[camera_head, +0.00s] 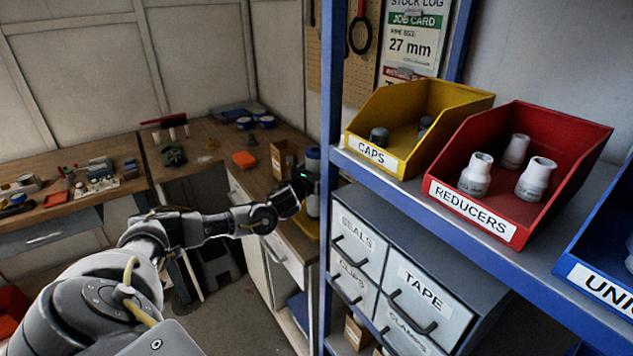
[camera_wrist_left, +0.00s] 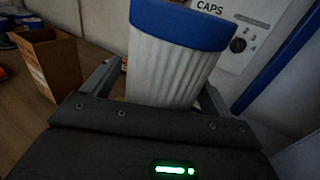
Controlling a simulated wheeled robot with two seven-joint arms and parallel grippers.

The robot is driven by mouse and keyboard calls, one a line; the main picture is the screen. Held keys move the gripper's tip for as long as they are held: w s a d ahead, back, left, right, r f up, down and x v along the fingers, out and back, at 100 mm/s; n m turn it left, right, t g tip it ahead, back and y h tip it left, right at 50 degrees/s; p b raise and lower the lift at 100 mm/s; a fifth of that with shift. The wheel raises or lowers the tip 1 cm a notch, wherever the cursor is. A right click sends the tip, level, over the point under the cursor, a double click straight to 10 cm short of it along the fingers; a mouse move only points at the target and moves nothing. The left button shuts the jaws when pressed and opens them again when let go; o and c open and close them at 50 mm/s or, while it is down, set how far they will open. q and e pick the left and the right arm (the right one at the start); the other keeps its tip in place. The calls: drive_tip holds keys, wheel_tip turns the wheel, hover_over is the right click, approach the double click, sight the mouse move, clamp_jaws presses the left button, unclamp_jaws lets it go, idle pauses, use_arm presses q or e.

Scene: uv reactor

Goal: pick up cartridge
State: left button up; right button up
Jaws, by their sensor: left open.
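The cartridge (camera_wrist_left: 172,70), a white pleated cylinder with a blue end cap, stands large in the left wrist view. My left gripper (camera_wrist_left: 158,92) is open, with one finger on each side of the cartridge. Whether the fingers touch it cannot be told; the cartridge's lower part is hidden behind the gripper body. In the head view my left arm reaches to the bench beside the blue shelf post, and the blue cap (camera_head: 313,154) shows just past the gripper (camera_head: 306,182). My right gripper is not in view.
An open cardboard box (camera_wrist_left: 48,72) stands left of the cartridge. A white panel marked CAPS (camera_wrist_left: 242,38) is close behind on the right. The blue shelf post (camera_head: 330,120) is close to the gripper. The shelf holds yellow (camera_head: 440,105) and red (camera_head: 560,140) bins.

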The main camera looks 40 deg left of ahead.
use_arm(q)
drive_tip(key=c, duration=1.5)
drive_tip(key=shift+r, duration=0.1)
drive_tip(key=shift+c, duration=0.2)
